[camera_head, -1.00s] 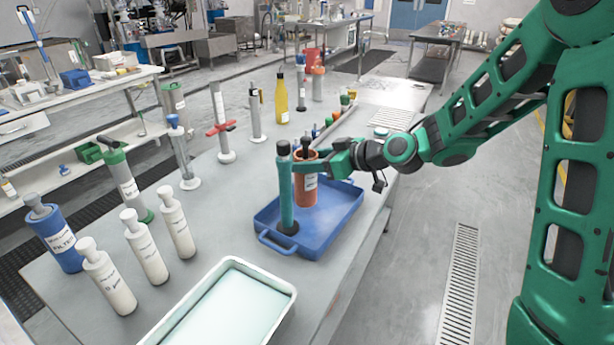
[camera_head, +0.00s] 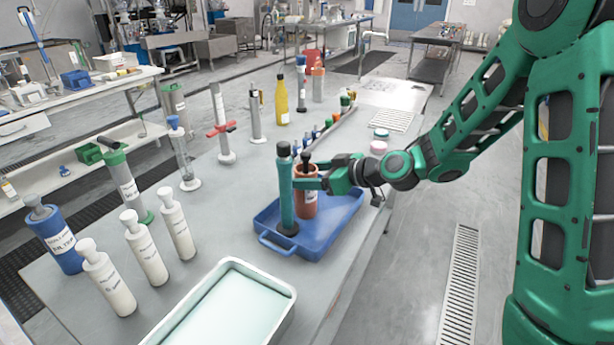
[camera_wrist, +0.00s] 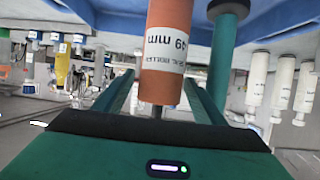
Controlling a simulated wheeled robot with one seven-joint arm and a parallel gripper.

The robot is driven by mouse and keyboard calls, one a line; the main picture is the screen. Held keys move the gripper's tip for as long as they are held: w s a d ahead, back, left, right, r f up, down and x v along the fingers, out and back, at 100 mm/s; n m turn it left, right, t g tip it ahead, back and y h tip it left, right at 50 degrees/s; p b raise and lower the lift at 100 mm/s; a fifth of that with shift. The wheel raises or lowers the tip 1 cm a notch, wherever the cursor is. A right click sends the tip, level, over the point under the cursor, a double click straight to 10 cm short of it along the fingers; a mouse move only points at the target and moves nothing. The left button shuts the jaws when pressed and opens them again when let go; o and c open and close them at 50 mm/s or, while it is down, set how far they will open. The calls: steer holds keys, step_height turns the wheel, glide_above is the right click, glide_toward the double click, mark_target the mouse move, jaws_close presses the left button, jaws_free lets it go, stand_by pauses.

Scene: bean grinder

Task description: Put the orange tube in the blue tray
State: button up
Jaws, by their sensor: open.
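The orange tube (camera_head: 306,204) has a dark stopper and a white label. It stands upright inside the blue tray (camera_head: 345,222), beside a taller teal tube (camera_head: 286,195) with a dark cap that is also in the tray. My gripper (camera_head: 309,183) reaches in from the right at the tube's upper part, its fingers open on either side of it. In the wrist view, which is upside down, the orange tube (camera_wrist: 166,50) is between my open fingers (camera_wrist: 160,88), with the teal tube (camera_wrist: 223,55) just to the right. The tube's foot is partly hidden by the teal tube.
A white basin (camera_head: 225,308) stands at the front of the table. White bottles (camera_head: 147,248) and a blue bottle (camera_head: 55,238) stand at left. A yellow bottle (camera_head: 282,101) and small coloured vials are behind the tray. A pink round item (camera_head: 378,147) lies near my wrist.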

steer(key=shift+r, duration=0.1)
steer(key=v, duration=1.2)
steer(key=s+d+f+m+g+h, duration=0.2)
steer(key=s+d+f+m+h, duration=0.15)
steer(key=s+d, duration=0.45)
steer(key=s+d+f+m+g+h, duration=0.25)
steer(key=s+d+m+h, duration=0.2)
steer(key=s+d, duration=0.4)
steer(key=s+d+r+m+g+h, duration=0.1)
steer(key=s+d+m+g, duration=0.1)
steer(key=s+d+m, duration=0.2)
steer(key=s+d+r+m+g+h, duration=0.1)
steer(key=s+d+m, duration=0.3)
steer(key=s, duration=0.6)
steer(key=shift+s+d+r+m+g, duration=0.4)
steer(key=shift+d+r+g, duration=0.1)
steer(key=shift+d, duration=0.55)
